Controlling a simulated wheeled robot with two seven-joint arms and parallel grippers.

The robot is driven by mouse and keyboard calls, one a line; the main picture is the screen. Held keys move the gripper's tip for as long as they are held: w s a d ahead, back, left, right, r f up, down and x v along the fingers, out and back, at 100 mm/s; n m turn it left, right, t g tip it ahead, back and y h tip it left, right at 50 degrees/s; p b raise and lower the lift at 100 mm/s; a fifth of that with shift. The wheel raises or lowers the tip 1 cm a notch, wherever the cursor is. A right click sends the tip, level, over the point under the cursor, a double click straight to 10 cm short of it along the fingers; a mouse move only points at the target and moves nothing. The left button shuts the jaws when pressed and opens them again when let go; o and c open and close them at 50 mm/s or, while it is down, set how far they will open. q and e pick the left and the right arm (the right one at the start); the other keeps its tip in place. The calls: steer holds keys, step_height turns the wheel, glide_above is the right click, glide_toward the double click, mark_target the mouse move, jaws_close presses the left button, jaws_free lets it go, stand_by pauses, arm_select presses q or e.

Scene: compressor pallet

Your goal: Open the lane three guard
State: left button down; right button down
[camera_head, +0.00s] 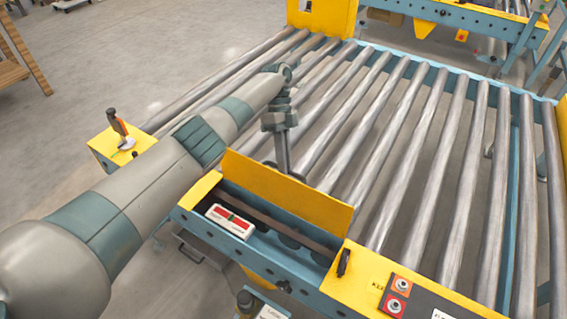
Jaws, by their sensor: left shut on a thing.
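A yellow guard panel (283,192) stands raised and tilted along the near edge of the roller conveyor. Below it is an open blue trough with a white box (230,221) that has red and green markings. I cannot read a lane number on the guard. My left gripper (288,174) points down at the guard's upper edge and is shut on it; its fingertips are partly hidden behind the panel. My right gripper is not in view.
Metal rollers (400,150) fill the area behind the guard. A yellow control panel (365,285) with red buttons is at the lower right. An orange-handled lever (120,128) stands on a yellow plate at left, close to my left arm. Open floor lies at upper left.

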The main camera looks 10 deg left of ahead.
arm_select(q)
steer(key=shift+w+d+f, duration=0.1)
steer(key=shift+w+f, duration=0.1)
steer(key=shift+w, duration=0.1)
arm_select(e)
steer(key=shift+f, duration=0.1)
arm_select(q)
steer(key=c, duration=2)
jaws_free()
steer(key=shift+c, duration=0.2)
steer(key=shift+o, duration=1.1)
steer(key=shift+w+d+f, duration=0.1)
steer(key=shift+w+f, duration=0.15)
steer(key=shift+w, duration=0.05)
steer(key=shift+r, duration=0.1)
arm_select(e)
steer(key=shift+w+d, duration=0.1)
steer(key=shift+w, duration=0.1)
arm_select(q)
steer(key=shift+r, duration=0.1)
